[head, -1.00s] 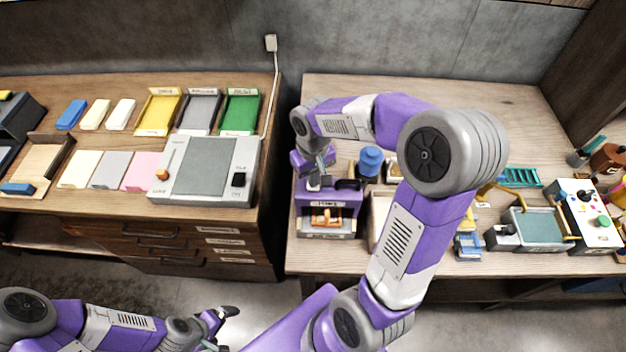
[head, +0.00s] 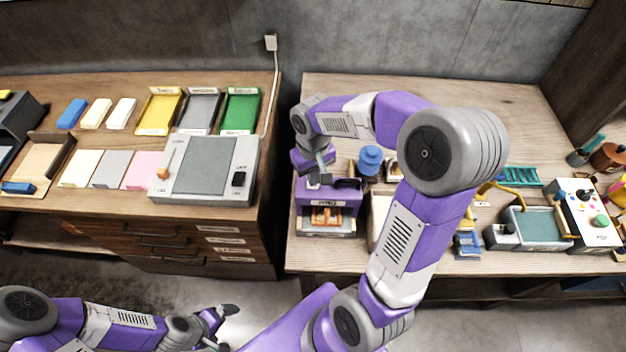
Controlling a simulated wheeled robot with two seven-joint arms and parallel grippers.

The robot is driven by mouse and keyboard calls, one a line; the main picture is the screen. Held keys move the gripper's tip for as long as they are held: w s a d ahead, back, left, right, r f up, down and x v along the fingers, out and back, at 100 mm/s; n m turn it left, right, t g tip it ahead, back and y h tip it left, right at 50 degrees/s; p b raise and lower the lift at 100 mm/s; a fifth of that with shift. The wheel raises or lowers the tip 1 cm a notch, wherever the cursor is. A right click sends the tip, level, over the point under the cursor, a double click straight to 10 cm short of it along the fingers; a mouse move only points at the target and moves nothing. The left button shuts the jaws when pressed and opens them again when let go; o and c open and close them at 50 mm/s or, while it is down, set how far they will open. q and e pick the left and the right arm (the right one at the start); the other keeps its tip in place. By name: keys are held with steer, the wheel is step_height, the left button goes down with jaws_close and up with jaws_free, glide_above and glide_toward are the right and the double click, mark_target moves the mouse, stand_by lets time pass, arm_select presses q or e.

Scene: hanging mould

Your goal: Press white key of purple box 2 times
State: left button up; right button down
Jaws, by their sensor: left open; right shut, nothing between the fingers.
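The purple box (head: 346,197) stands near the front left corner of the right table. Its front has an opening with an orange piece inside, above a grey base. My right gripper (head: 322,180) is shut and empty, pointing down at the left part of the box's top. Whether the fingertips touch the box, I cannot tell. The white key is not visible; the gripper hides that part of the top. My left gripper (head: 224,326) is open and empty, low in the picture, in front of the left cabinet.
A blue-topped item (head: 370,160) stands close behind the box, to the right. A grey press-like device (head: 207,171) sits on the left cabinet, across a gap. My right arm covers much of the right table's middle. The table's back is clear.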

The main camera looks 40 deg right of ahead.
steer(key=shift+f, duration=0.35)
steer(key=shift+r, duration=0.1)
steer(key=shift+r+p, duration=0.4)
steer(key=shift+r, duration=0.2)
step_height(320, 180, up, 6)
steer(key=p, duration=0.5)
stand_by(0.4)
